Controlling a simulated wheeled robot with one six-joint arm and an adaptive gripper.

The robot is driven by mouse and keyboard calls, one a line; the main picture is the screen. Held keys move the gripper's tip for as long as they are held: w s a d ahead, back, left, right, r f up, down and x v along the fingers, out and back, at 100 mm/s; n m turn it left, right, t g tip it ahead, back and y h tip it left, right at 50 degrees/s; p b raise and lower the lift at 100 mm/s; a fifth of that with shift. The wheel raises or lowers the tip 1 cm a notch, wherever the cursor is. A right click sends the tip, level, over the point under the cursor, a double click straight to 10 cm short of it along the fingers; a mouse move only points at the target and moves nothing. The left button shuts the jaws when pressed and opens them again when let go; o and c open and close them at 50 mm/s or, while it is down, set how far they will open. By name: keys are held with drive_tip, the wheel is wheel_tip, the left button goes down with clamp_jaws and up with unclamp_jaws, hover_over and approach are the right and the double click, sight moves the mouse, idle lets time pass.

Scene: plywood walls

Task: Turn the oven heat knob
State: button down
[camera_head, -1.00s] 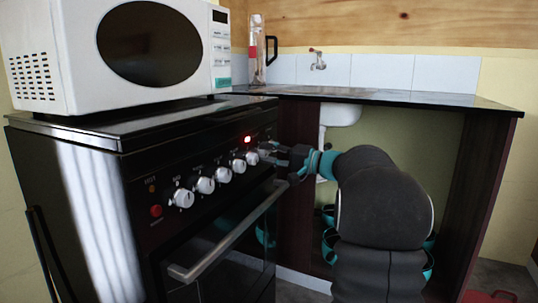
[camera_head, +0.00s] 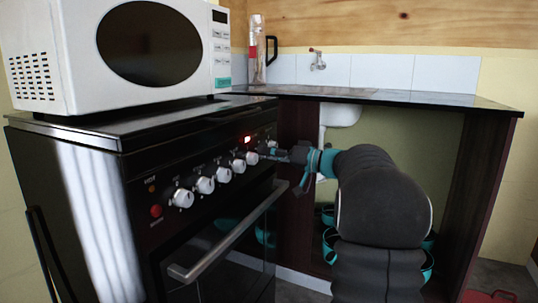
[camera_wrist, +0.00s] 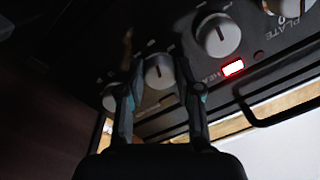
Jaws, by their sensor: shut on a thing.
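The black oven (camera_head: 140,185) stands at the left of the head view with a row of white knobs on its sloping front panel. My gripper (camera_head: 270,153) is at the right end of this row. In the wrist view my gripper (camera_wrist: 157,65) has one finger on each side of a white knob (camera_wrist: 159,75) and is shut on it. The letters "HEA" show beside this knob, partly cut off by a finger. A lit red lamp (camera_wrist: 232,68) is to its right; the lamp also shows in the head view (camera_head: 247,139).
Another knob (camera_wrist: 218,35) is close to the right finger, and one (camera_wrist: 110,97) is by the left finger. The oven door handle (camera_head: 230,235) runs below the panel. A white microwave (camera_head: 150,45) stands on top. A counter (camera_head: 420,97) adjoins at the right.

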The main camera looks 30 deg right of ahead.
drive_tip(key=shift+f, duration=0.1)
idle(0.5)
drive_tip(key=c, duration=0.8)
unclamp_jaws()
drive_tip(key=v, duration=1.2)
